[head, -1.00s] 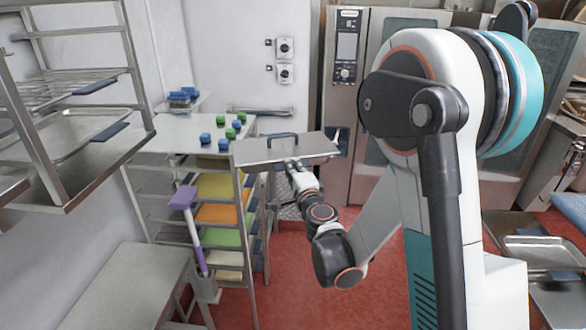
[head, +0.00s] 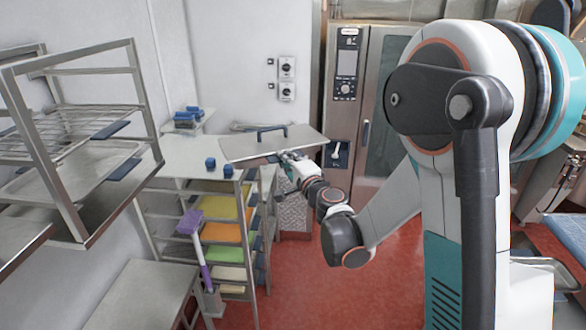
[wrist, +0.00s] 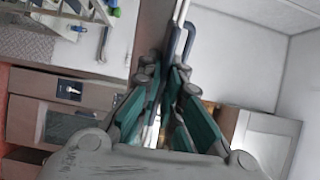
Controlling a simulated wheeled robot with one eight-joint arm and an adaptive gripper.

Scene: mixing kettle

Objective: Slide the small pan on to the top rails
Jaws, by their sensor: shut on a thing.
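The small pan (head: 245,147), a flat grey metal sheet with a blue handle on top, is held in the air in the head view, slightly tilted. My gripper (head: 286,157) is shut on its near edge. In the wrist view my gripper (wrist: 169,80) pinches a thin, edge-on piece with blue on it; most of the pan is hidden there. A metal rack (head: 137,95) with rails stands at the left, holding a wire shelf and trays with blue handles. I cannot tell for sure which rails are the top rails.
Below the pan, a steel unit holds coloured boards (head: 222,232). Blue blocks (head: 210,163) sit on its top. A purple-headed tool (head: 191,222) leans in front. A low steel table (head: 140,290) stands at lower left. An oven (head: 345,110) is behind. Red floor is open centrally.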

